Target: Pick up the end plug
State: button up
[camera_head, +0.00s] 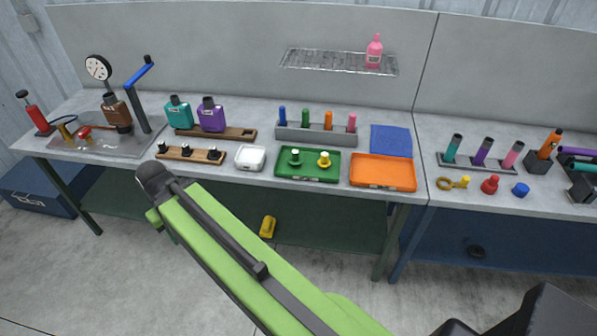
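I cannot tell for sure which piece is the end plug. Small plug-like pieces on the right bench are a red one (490,185), a blue one (521,190) and a yellow one (464,181) beside a brass-coloured ring. A green tray (284,176) in the middle holds a green and a yellow piece with pale tops. A wooden block (174,154) to its left holds dark, pale-topped pieces. My green arm reaches up from the bottom right to a dark joint before the left bench. My gripper's fingers do not show.
An orange tray (383,184) looks empty. A white box (250,157), bottles (211,115), a rack of coloured tubes (316,134) and a pressure gauge (97,68) stand on the left bench. A yellow object (267,227) is low, below the bench top. A gap separates the benches.

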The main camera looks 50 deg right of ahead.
aim_at(295, 159)
jog(key=z, duration=0.15)
jog(key=i, duration=0.95)
jog(key=u, duration=0.05)
